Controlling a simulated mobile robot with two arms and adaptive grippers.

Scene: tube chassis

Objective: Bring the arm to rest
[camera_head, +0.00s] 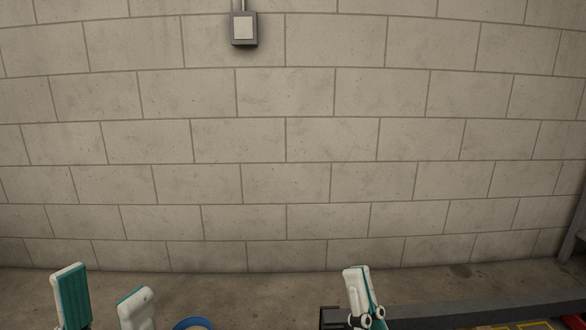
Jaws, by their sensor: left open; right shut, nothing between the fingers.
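My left gripper (102,282) is at the bottom left of the head view. Its two white fingers, one with a teal pad facing the camera, stand upright and wide apart, with nothing between them. My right gripper (358,275) is at the bottom, right of the middle. Its fingers are together and point up, with nothing held. Both arms are below the frame's lower edge and cannot be seen.
A blue round rim (193,323) shows at the bottom edge between the grippers. A dark-edged surface (450,309) with yellow lines lies at the lower right, beside the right gripper. A block wall (285,140) with a grey box (244,29) stands behind bare floor (250,292).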

